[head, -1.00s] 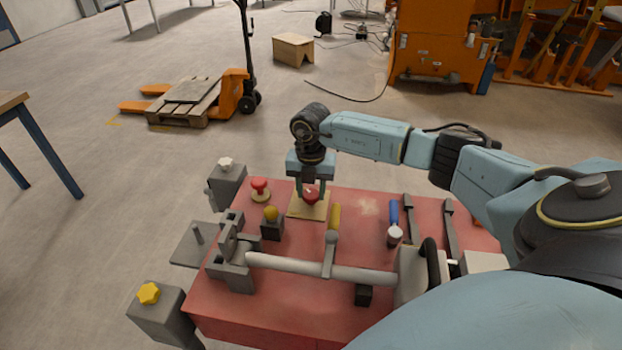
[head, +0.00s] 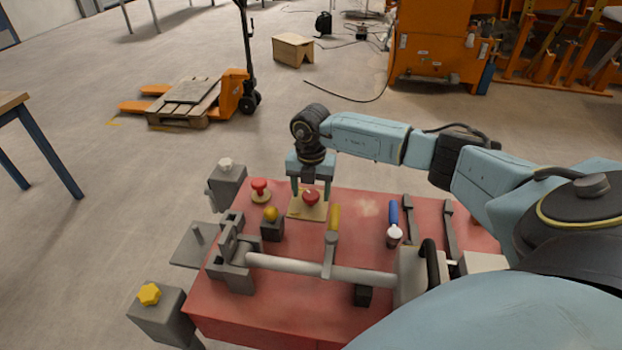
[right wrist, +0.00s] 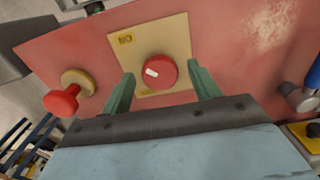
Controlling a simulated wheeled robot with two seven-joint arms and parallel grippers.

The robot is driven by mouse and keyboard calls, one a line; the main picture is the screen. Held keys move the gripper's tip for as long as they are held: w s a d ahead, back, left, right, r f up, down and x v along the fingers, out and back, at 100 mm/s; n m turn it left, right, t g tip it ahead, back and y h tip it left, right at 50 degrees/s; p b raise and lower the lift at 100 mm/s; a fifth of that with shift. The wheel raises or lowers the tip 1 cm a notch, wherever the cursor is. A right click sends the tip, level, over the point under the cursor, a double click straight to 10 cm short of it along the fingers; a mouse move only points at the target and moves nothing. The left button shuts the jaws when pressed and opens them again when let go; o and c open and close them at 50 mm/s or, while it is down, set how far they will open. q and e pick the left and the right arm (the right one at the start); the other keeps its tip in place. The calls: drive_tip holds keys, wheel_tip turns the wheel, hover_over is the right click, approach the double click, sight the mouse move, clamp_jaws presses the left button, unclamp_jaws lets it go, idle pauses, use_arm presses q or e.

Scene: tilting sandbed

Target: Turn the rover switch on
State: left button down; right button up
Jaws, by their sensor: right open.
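The switch is a red round knob (head: 311,198) with a white mark, set on a pale yellow plate (head: 296,210) on the red box top. In the right wrist view the knob (right wrist: 164,80) shows its short white mark left of its middle. Small labels sit on the plate (right wrist: 178,30) above and below the knob. My right gripper (head: 312,192) is open, pointing down over the plate. In the right wrist view its green fingertips (right wrist: 162,75) stand on both sides of the knob, with a gap at each side. My left gripper is out of view.
A red mushroom button (head: 260,187) stands left of the plate. A yellow knob on a dark block (head: 271,218), a yellow-handled lever (head: 333,222) and a grey bar (head: 300,264) lie nearer. A blue-handled lever (head: 394,215) is to the right.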

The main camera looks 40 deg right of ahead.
sight(311, 194)
drive_tip(key=shift+r, duration=0.1)
wheel_tip(311, 194, up, 13)
drive_tip(key=shift+r, duration=0.15)
idle(0.8)
